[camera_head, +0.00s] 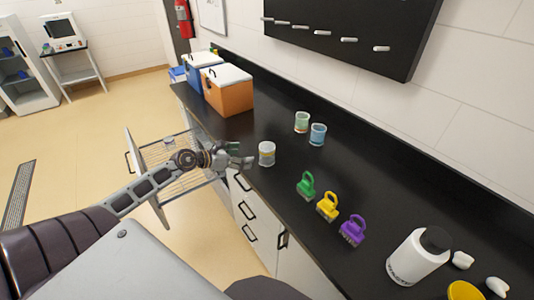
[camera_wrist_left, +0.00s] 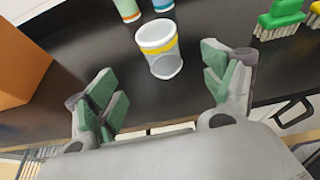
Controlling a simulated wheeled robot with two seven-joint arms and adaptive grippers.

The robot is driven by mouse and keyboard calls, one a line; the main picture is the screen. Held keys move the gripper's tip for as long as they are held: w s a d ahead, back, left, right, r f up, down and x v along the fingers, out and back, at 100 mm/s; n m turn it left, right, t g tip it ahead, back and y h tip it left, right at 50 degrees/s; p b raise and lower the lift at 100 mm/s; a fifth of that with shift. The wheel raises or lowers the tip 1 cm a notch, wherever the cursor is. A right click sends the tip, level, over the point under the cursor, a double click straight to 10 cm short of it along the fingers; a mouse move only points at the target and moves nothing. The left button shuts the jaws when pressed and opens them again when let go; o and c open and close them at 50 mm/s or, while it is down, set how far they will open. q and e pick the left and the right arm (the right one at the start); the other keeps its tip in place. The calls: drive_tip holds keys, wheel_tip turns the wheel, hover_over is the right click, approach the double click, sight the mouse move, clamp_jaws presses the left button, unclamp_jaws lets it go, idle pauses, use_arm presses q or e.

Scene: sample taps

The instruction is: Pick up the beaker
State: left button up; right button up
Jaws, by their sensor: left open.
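A clear beaker with a yellow band (camera_head: 266,154) stands upright on the black counter near its front edge. In the left wrist view the beaker (camera_wrist_left: 160,50) is ahead of the open fingers, roughly centred between them. My left gripper (camera_head: 241,156) is just left of the beaker in the head view and appears apart from it. In the left wrist view my left gripper (camera_wrist_left: 165,85) is open and empty, its green-padded fingers spread wide. Two other cups, one with green (camera_head: 302,122) and one with blue (camera_head: 318,134), stand behind the beaker. My right gripper is not in view.
Green (camera_head: 306,186), yellow (camera_head: 327,206) and purple (camera_head: 352,230) brushes stand to the right of the beaker. An orange box (camera_head: 228,92) is at the back left. A white bottle (camera_head: 416,256) stands at the right. An open drawer (camera_head: 160,160) is below my left arm.

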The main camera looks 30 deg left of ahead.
sight(260, 153)
use_arm(q)
drive_tip(key=shift+x, duration=3.45)
drive_tip(key=shift+w+d+f+p, duration=0.15)
drive_tip(key=shift+w+p, duration=0.15)
drive_tip(key=shift+w, duration=0.1)
drive_tip(key=shift+w, duration=0.1)
drive_tip(key=shift+p+x, duration=0.35)
drive_tip(key=shift+x, duration=2.25)
